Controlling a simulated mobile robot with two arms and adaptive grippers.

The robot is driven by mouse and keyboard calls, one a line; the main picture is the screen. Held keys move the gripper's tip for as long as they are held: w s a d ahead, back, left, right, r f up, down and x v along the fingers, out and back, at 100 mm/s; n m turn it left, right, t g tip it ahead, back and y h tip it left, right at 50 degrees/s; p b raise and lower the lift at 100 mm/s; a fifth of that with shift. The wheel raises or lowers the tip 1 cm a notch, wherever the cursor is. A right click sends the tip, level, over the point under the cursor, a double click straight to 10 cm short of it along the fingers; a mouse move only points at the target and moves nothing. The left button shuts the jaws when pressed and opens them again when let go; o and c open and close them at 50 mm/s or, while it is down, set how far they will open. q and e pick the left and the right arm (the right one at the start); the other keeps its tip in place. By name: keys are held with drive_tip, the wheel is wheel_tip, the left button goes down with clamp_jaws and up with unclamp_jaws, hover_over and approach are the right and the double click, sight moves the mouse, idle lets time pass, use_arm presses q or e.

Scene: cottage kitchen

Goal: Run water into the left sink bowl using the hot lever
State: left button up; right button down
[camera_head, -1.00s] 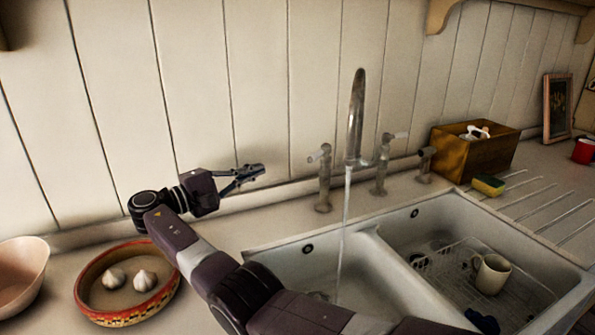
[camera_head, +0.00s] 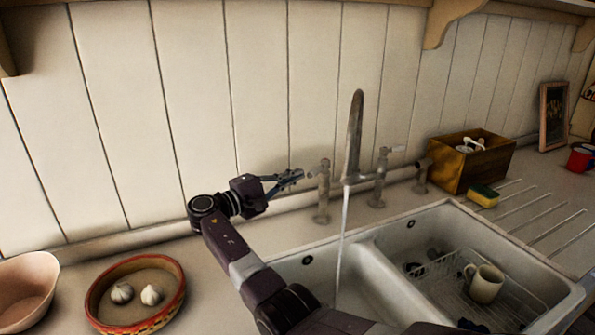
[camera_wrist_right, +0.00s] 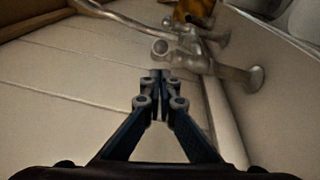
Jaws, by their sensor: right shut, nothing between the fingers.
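The metal tap's tall spout (camera_head: 354,135) stands behind the double sink. A thin stream of water (camera_head: 340,235) falls from it into the left sink bowl (camera_head: 380,275). A lever valve (camera_head: 323,192) stands left of the spout and another (camera_head: 379,180) right of it; no hot marking is readable. My right gripper (camera_head: 297,177) is shut and empty, just left of the left lever valve. In the right wrist view, the shut fingertips (camera_wrist_right: 159,75) point at that valve's rounded top (camera_wrist_right: 160,49), with a small apparent gap. My left gripper is not in view.
A third metal fitting (camera_head: 422,176) stands farther right, near a wooden box (camera_head: 470,165) and a sponge (camera_head: 484,196). The right bowl holds a wire rack with a mug (camera_head: 485,283). A round dish (camera_head: 100,308) with garlic and a pink bowl (camera_head: 25,290) sit left. The panelled wall is close behind.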

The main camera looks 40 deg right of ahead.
drive_tip(key=shift+s+d+r, duration=0.1)
drive_tip(key=shift+s+d, duration=0.05)
drive_tip(key=shift+s, duration=0.45)
